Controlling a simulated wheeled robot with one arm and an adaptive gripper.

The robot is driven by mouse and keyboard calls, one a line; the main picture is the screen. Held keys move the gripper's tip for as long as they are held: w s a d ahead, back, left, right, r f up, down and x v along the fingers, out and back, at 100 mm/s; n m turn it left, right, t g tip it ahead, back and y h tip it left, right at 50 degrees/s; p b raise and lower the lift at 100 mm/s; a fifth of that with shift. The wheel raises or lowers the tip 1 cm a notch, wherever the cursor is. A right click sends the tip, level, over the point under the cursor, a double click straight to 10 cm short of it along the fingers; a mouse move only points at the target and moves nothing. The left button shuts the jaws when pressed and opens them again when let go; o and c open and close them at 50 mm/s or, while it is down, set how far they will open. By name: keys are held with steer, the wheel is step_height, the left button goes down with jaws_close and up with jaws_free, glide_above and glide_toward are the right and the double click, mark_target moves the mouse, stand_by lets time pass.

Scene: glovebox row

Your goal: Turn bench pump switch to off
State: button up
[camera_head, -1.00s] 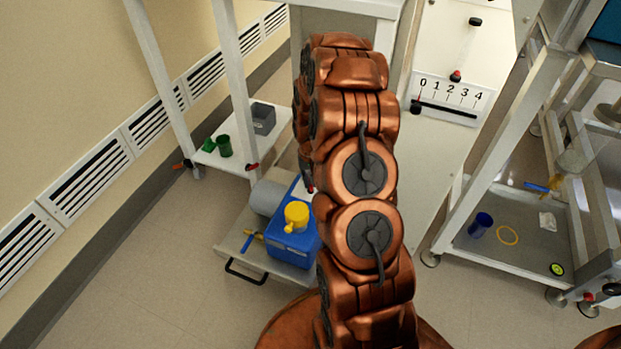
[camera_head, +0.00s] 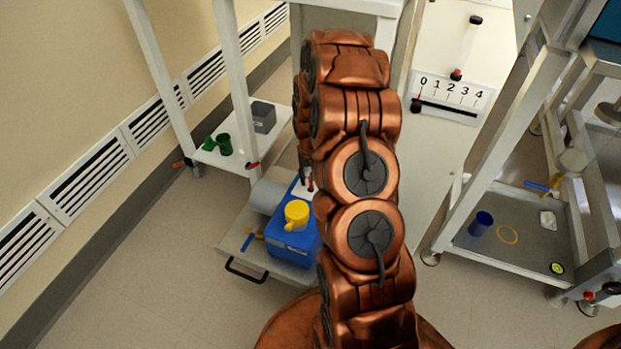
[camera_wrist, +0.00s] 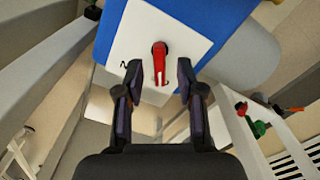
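The bench pump is a blue box (camera_head: 290,246) with a yellow cap (camera_head: 296,214) and a grey cylinder (camera_head: 268,197) at its back. Its white switch plate (camera_wrist: 130,40) carries a red lever switch (camera_wrist: 160,62); a dark letter shows on the plate, partly covered by my left finger. My gripper (camera_wrist: 159,77) is open, with one dark finger on each side of the red lever and a gap to each. I cannot tell whether the fingertips touch the plate. In the head view my arm hides most of the plate and gripper.
The pump sits on a low shelf with a black handle (camera_head: 245,273). A white cart shelf at left holds a green cup (camera_head: 224,144) and a grey bin (camera_head: 263,117). A numbered scale panel (camera_head: 450,98) stands behind right. A grey tray cart (camera_head: 515,245) is at right.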

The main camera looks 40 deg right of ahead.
step_height(320, 180, up, 11)
steer(key=shift+r, duration=0.2)
stand_by(1.0)
